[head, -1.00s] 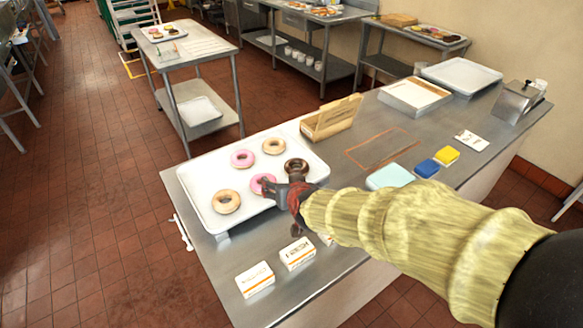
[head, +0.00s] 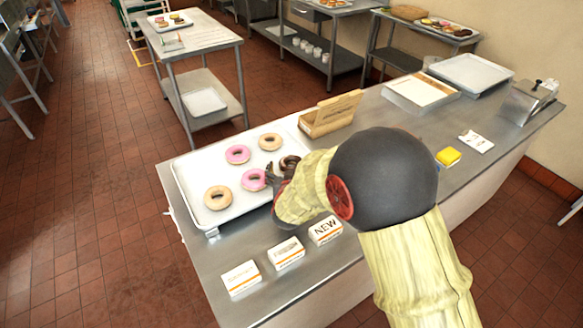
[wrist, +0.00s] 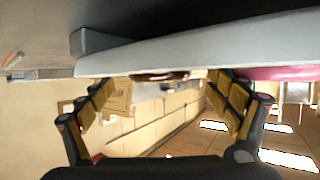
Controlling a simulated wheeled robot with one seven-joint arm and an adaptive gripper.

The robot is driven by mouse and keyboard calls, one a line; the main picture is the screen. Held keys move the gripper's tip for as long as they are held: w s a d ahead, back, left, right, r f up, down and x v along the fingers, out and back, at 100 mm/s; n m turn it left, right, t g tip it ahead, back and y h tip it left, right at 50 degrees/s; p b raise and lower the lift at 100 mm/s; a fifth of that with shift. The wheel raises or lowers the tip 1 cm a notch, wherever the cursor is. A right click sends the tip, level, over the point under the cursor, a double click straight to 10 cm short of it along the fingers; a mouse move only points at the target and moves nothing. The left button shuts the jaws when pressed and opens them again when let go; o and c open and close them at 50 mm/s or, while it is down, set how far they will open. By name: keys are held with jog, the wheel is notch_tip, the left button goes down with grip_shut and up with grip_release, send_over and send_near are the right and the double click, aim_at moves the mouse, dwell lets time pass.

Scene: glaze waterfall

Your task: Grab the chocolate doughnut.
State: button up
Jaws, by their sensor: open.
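The chocolate doughnut (head: 290,163) lies on the right side of a white tray (head: 205,222), partly hidden behind my gripper (head: 274,177) in the head view. In the wrist view, my gripper (wrist: 162,82) is open, with its two fingers spread wide. A brown edge of the chocolate doughnut (wrist: 165,76) shows between the fingertips, just under the pale tray edge (wrist: 200,48). Nothing is held. I cannot tell whether the fingertips touch the doughnut.
A pink doughnut (head: 253,179) lies close left of my gripper; it also shows at the wrist view's right (wrist: 280,73). Another pink doughnut (head: 238,154) and two plain ones (head: 270,142) share the tray. A cardboard box (head: 330,115) stands behind. Label cards (head: 285,253) stand in front.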

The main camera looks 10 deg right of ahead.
jog(key=shift+x, duration=1.15)
jog(key=c, duration=0.3)
jog(key=shift+s+f, duration=0.15)
jog(key=shift+f, duration=0.1)
jog(key=c, duration=1)
